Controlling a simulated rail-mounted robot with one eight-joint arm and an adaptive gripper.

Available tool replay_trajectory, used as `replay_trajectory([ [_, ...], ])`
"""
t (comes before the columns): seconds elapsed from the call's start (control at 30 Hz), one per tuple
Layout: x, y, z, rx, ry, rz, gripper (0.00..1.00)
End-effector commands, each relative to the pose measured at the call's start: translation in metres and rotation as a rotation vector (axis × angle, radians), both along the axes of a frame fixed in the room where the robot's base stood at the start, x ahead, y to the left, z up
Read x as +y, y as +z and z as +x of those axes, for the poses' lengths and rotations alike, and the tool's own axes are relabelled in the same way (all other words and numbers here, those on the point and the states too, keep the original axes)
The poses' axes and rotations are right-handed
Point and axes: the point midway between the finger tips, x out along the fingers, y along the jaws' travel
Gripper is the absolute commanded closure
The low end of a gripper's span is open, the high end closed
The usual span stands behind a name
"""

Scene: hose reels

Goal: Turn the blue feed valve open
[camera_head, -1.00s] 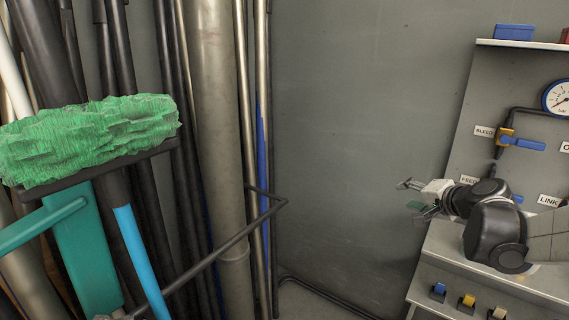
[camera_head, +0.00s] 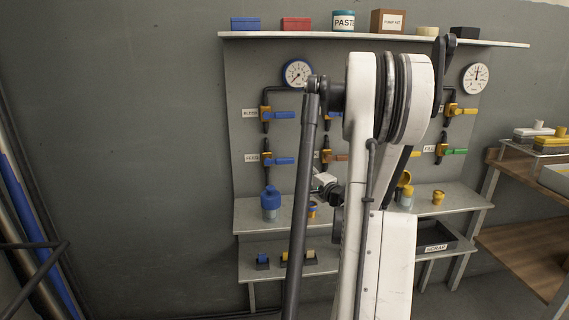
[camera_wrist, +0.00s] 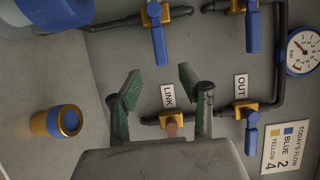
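The blue feed valve (camera_head: 280,160) is on the grey panel beside the FEED label (camera_head: 252,158). Its blue handle points right, across the upright pipe. In the wrist view, which is turned sideways, the feed valve's handle (camera_wrist: 160,46) is at the top, just beyond my fingertips. My gripper (camera_wrist: 159,74) has its two green-padded fingers spread apart with nothing held. The brown-handled LINK valve (camera_wrist: 172,127) shows between the fingers' lower parts. In the head view my arm covers part of the panel and hides most of the gripper.
The blue-handled BLEED valve (camera_head: 280,114) is above the feed valve. A blue-rimmed gauge (camera_head: 298,73) and a TODAY'S FLOW sign (camera_wrist: 285,147) are also on the panel.

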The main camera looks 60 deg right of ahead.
Motion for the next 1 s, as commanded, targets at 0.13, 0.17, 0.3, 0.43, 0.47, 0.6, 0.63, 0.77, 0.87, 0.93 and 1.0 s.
replay_trajectory([
  [0.13,-0.009,-0.001,0.023,0.001,0.003,0.0,0.62],
  [0.17,-0.011,-0.001,0.028,0.001,0.003,0.0,0.62],
  [0.3,-0.022,-0.001,0.052,0.001,0.003,0.0,0.62],
  [0.43,-0.032,-0.001,0.074,0.001,0.003,0.0,0.62],
  [0.47,-0.034,-0.001,0.079,0.001,0.003,0.0,0.62],
  [0.6,-0.043,-0.001,0.098,0.001,0.003,0.0,0.62],
  [0.63,-0.045,-0.001,0.101,0.001,0.002,0.0,0.62],
  [0.77,-0.05,0.0,0.112,0.001,0.002,0.0,0.62],
  [0.87,-0.051,0.0,0.116,0.002,0.002,-0.001,0.62],
  [0.93,-0.052,0.0,0.117,0.002,0.002,-0.001,0.62],
  [1.0,-0.052,0.0,0.117,0.002,0.002,-0.001,0.62],
])
